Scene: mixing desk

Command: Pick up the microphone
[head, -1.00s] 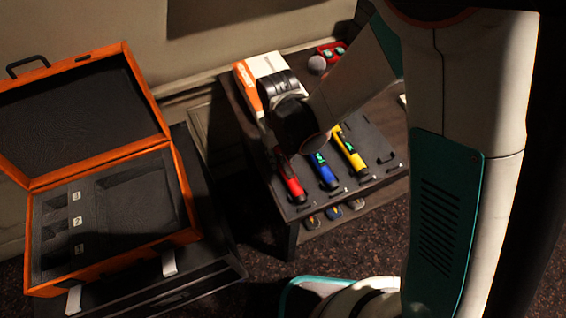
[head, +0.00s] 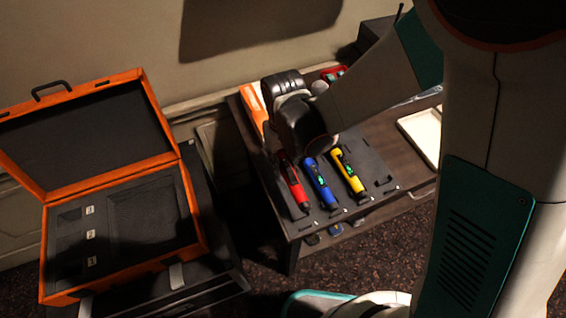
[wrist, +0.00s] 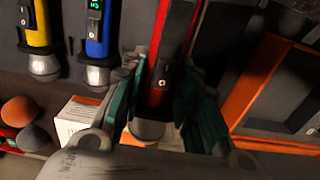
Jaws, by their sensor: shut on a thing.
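A red microphone (head: 294,186) shows at the left of a row on the black holder board (head: 372,160). A blue microphone (head: 320,186) and a yellow microphone (head: 349,174) lie beside it. In the wrist view the red microphone (wrist: 173,45) runs between the teal-sided fingers of my gripper (wrist: 163,105), which is shut on it near its silver head. I cannot tell whether it is clear of the board. In the head view my wrist hides the fingers and the microphone's far end. The blue (wrist: 97,35) and yellow (wrist: 40,30) microphones show at left in the wrist view.
An open orange case (head: 200,225) with dark foam slots stands on a stand at left. An orange-and-white box (head: 250,103) is partly behind my wrist. A red holder (head: 333,73) sits at the back and a pale tray (head: 422,133) at the right.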

